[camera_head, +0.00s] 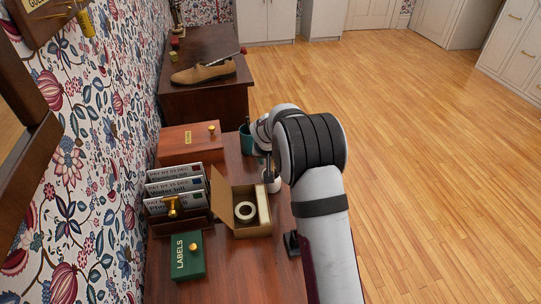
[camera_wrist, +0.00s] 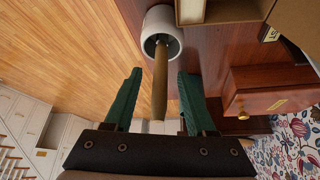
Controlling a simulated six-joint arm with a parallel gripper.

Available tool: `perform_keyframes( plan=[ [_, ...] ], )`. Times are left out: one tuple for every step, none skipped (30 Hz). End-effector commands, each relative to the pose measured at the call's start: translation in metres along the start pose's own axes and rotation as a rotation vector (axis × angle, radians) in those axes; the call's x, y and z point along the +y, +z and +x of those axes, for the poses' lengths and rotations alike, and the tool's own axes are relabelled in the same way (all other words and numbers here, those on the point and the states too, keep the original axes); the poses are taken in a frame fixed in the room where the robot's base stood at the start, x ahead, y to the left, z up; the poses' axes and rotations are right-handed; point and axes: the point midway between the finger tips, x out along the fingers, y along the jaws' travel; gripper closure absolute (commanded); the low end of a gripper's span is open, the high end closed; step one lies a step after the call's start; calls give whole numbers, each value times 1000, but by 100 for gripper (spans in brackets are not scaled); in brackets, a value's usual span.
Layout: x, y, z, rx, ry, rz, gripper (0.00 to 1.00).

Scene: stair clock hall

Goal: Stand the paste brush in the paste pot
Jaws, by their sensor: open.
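The paste pot (camera_wrist: 172,22) is a pale round pot with a dark inside, seen from above at the top of the wrist view. In the head view the pot (camera_head: 272,185) stands on the wooden desk, right of the open cardboard box. The paste brush (camera_wrist: 159,85) has a brown wooden handle that rises out of the pot's mouth; its lower end is hidden inside. My gripper (camera_wrist: 160,80) is open, its two green fingers on either side of the handle with gaps showing. In the head view my arm hides most of the gripper and brush.
On the desk, the open cardboard box (camera_head: 263,205) holds a white tape roll (camera_head: 245,211). A wooden box (camera_head: 188,146) with a knob, a letter rack (camera_head: 180,219) and a green labels box (camera_head: 187,257) stand left. Open floor lies right.

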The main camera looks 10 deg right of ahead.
Motion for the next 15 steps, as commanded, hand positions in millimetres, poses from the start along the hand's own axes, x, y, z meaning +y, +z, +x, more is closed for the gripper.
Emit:
perform_keyframes(
  plan=[
    [0,-1,-10,4,-1,1,44],
    [0,-1,-16,3,-1,1,44],
    [-1,-2,-27,5,-2,1,44],
    [0,-2,-36,5,-2,0,44],
    [0,-2,-45,6,-2,0,44],
    [0,-2,-58,6,-2,0,44],
    [0,-2,-67,6,-2,1,44],
    [0,-2,-77,6,-2,1,44],
    [0,-2,-89,7,-2,0,44],
    [0,-1,-98,6,-2,0,44],
    [0,-1,-107,7,-3,0,44],
    [0,-1,-117,6,-2,0,44],
    [0,-1,-124,5,-2,0,44],
    [0,-1,-130,4,-2,1,44],
    [0,-1,-136,4,-1,0,44]
  ],
)
